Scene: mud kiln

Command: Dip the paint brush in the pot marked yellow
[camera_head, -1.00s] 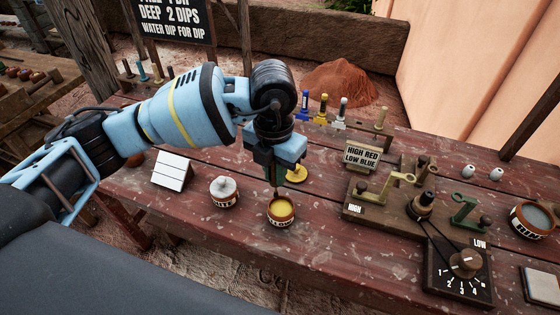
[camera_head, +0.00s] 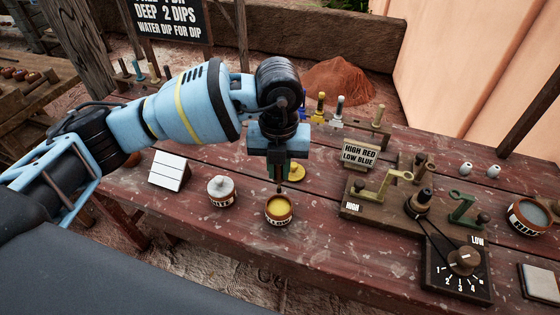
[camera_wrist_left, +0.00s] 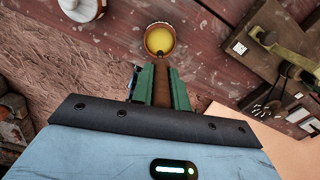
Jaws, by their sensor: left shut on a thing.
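The yellow pot (camera_head: 278,218) is a small brown pot with a label, open and holding yellow paint, near the front of the table. It also shows in the left wrist view (camera_wrist_left: 146,46), just beyond my fingertips. My left gripper (camera_head: 279,178) is above the pot, pointing down. It is shut on the paint brush, a brown strip (camera_wrist_left: 161,88) between the green fingers. The brush's lower end is at or just above the pot; I cannot tell whether it touches the paint. My right gripper is not in view.
A white-lidded pot (camera_head: 221,185) stands to the left, beside a white tilted block (camera_head: 169,170). A yellow lid (camera_head: 297,172) lies behind the gripper. A wooden lever board (camera_head: 372,207) and a dial box (camera_head: 458,272) are to the right. A grey-filled bowl (camera_head: 529,217) is at far right.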

